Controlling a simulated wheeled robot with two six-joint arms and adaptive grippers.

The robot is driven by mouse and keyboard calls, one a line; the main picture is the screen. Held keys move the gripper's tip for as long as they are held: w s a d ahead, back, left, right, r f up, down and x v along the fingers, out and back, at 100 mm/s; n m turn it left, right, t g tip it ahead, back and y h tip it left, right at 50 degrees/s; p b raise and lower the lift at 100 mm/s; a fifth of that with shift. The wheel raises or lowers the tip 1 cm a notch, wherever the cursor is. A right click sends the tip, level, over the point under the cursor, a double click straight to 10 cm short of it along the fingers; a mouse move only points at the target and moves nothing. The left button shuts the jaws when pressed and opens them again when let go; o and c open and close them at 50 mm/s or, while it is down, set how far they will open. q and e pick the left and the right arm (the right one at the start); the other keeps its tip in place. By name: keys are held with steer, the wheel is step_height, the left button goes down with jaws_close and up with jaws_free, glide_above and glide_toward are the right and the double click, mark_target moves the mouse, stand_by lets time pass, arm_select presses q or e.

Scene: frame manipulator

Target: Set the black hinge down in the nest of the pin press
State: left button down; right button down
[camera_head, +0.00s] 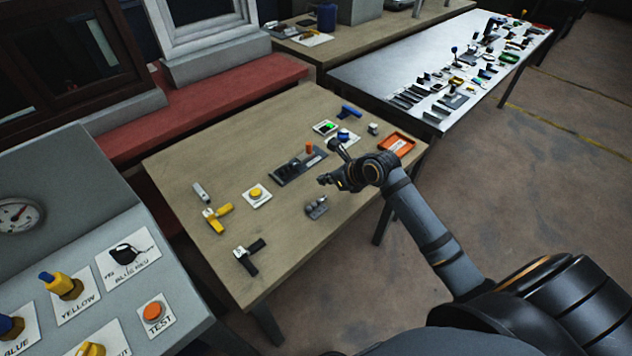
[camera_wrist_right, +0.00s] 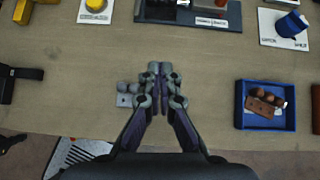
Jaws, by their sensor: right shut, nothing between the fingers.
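The black hinge (camera_head: 250,257), with dark leaves and a pale middle, lies on the wooden table near its front left corner. Part of it shows at the left edge of the wrist view (camera_wrist_right: 9,82). What looks like the pin press (camera_head: 298,168) is a long dark base with an orange-topped part, mid-table; its near edge shows at the top of the wrist view (camera_wrist_right: 190,14). I cannot make out its nest. My right gripper (camera_head: 324,179) is shut and empty, above the table on the near side of the press and well right of the hinge. My left gripper is out of view.
A grey part with rounded lumps (camera_head: 316,207) lies beneath my right gripper. A yellow hinge (camera_head: 217,217) and yellow button (camera_head: 257,196) lie left of the press.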

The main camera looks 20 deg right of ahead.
mark_target(289, 171)
steer(key=shift+w+d+f, duration=0.15)
steer(key=shift+w+f, duration=0.05)
steer(key=x, duration=0.9)
steer(key=shift+w+f+b, duration=0.2)
steer(key=shift+b, duration=0.2)
steer(key=shift+w+a, duration=0.3)
steer(key=shift+w, duration=0.3)
steer(key=shift+w+a, duration=0.35)
steer(key=shift+w, duration=0.3)
steer(key=shift+w+a, duration=0.35)
steer(key=shift+w, duration=0.3)
